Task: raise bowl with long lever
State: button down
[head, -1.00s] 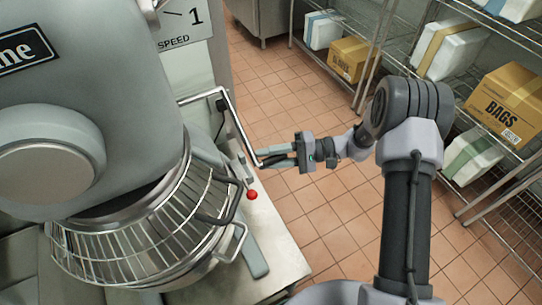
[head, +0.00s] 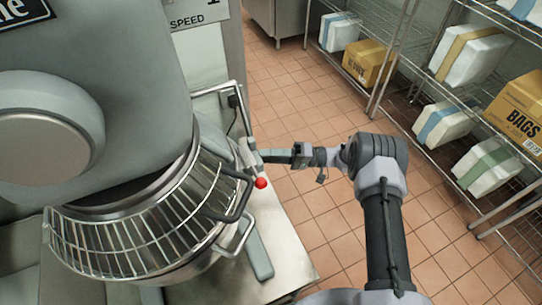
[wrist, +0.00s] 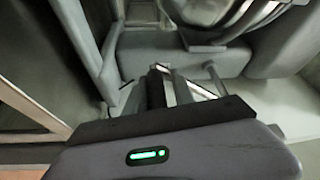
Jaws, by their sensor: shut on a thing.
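The mixer's steel bowl (head: 190,267) sits under the wire guard at the lower left of the head view. The long lever (head: 241,110) is a bent bright rod on the mixer's right side, running down to my gripper. My gripper (head: 261,156) reaches in from the right and is shut on the lever near its lower end. The fingers hide the held part. In the wrist view, my gripper (wrist: 166,75) points toward the grey mixer body, and the grip itself is hard to make out.
A red ball knob (head: 261,183) sits just below my gripper. The wire guard (head: 130,240) and a dark handle (head: 240,200) are close on the left. Wire shelves with boxes (head: 520,110) stand at the right. The tiled floor (head: 310,220) between is clear.

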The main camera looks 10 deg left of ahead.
jog(key=shift+w+a+r, duration=0.15)
jog(key=shift+a+r, duration=0.15)
jog(key=shift+r, duration=0.15)
jog(key=c, duration=1.4)
grip_release()
jog(key=shift+o, duration=0.6)
jog(key=shift+a, duration=0.2)
jog(key=shift+f, duration=0.2)
jog(key=shift+s+f, duration=0.2)
jog(key=shift+s, duration=0.1)
jog(key=shift+s, duration=0.15)
jog(key=shift+r, duration=0.1)
